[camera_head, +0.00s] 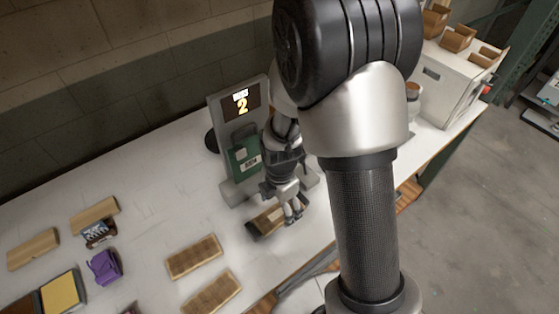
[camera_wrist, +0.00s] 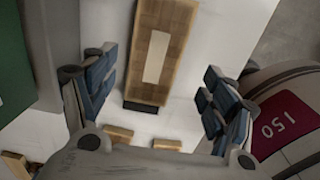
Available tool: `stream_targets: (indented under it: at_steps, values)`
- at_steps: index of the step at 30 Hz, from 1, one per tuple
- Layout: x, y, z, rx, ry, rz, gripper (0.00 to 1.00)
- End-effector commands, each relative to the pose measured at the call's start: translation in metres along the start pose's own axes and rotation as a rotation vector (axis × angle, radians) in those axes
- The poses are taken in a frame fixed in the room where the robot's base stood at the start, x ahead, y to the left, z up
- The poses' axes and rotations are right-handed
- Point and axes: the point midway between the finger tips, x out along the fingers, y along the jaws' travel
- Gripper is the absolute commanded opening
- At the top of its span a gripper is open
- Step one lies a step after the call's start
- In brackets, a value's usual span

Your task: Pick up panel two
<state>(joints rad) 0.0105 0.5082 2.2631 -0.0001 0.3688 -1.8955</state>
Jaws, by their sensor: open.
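A grey stand (camera_head: 228,110) carries a lit display showing the number 2 (camera_head: 242,104). A green block with a white label (camera_head: 243,158) is on the stand's front. A wooden panel (camera_head: 262,221) lies on the white table just in front of the stand; in the wrist view the panel (camera_wrist: 160,50) shows a pale label and a dark end. My gripper (camera_head: 291,210) is open above this panel, partly covering it. In the wrist view my gripper's fingers (camera_wrist: 158,92) are apart on either side of the panel, with gaps. I cannot read a panel number.
Two more wooden panels (camera_head: 193,257) (camera_head: 211,294) lie to the lower left. Wooden blocks (camera_head: 33,249), a purple item (camera_head: 104,266) and a yellow-topped box (camera_head: 62,292) are farther left. A round object with a red "150" label (camera_wrist: 284,128) stands close to the right fingers.

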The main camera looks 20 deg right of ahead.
Motion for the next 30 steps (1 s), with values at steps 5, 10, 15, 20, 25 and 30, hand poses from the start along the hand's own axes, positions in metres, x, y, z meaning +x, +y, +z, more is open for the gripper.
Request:
stream_targets:
  at_steps: [5,10,15,20,25,30]
  values:
    - [0.032,0.003,0.001,0.0,0.002,-0.005,0.78]
    - [0.041,0.004,0.001,0.0,0.001,-0.002,0.78]
    - [0.04,0.004,0.001,0.0,0.0,-0.001,0.78]
    - [0.04,0.004,0.001,0.0,0.0,-0.001,0.68]
    - [0.04,0.004,0.001,0.0,0.0,-0.001,0.57]
    - [0.04,0.004,0.001,0.0,0.001,-0.002,0.46]
